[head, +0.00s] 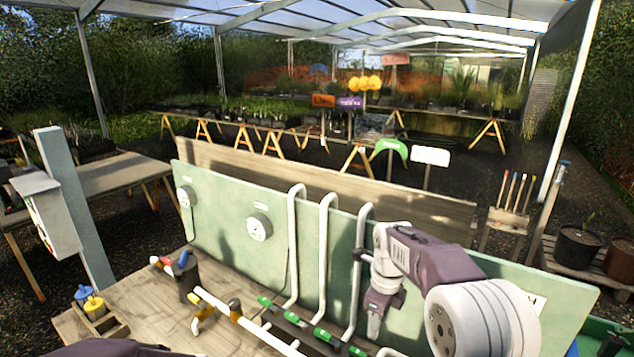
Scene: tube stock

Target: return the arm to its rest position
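My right arm (412,258) comes in from the lower right and bends down over the workbench. Its gripper (374,328) points down in front of the green panel, close to a white pipe and above the green-fitted row. The fingers look like one narrow grey shape, and I cannot tell whether they are apart or together. Nothing shows hanging from them. A dark purple part at the bottom left edge seems to be my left arm; its gripper is out of view.
A green panel (222,232) with gauges (259,227) and upright white pipes (327,250) stands behind the wooden bench (135,290). White pipe with yellow fittings (236,312) and green fittings (321,335) lie on it. A small crate (70,325) holds blue and yellow items at left.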

